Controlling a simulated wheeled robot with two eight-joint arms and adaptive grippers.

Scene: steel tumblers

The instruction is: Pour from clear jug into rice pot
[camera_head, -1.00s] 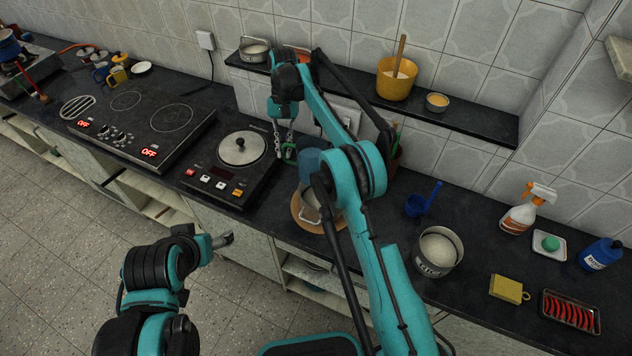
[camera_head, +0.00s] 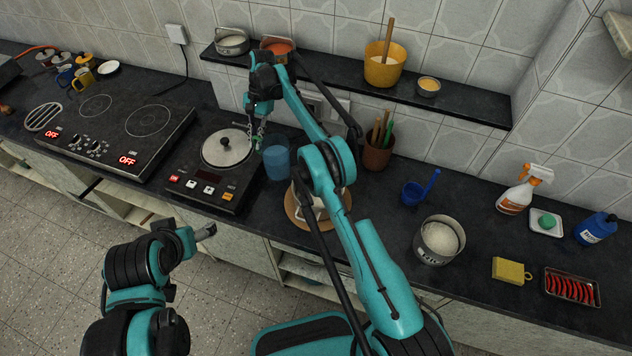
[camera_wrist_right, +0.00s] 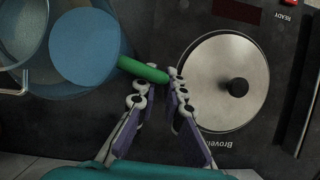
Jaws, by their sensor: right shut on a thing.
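The clear jug (camera_head: 277,160) looks blue and upright, left of my right forearm. My right gripper (camera_head: 257,138) is shut on its green handle (camera_wrist_right: 142,70), which shows in the right wrist view with the jug's round blue body (camera_wrist_right: 85,48). Whether its base touches the counter is unclear. A steel pot (camera_head: 428,252) with white grain and dark lettering, apparently the rice pot, stands at the front right, clear of the gripper. Another vessel (camera_head: 311,207) on a round wooden board is largely hidden by my arm. My left gripper (camera_head: 205,232) hangs before the counter; its jaws are unclear.
A lidded pan (camera_head: 226,147) sits on the single hob left of the jug. A wall shelf (camera_head: 460,108) hangs behind.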

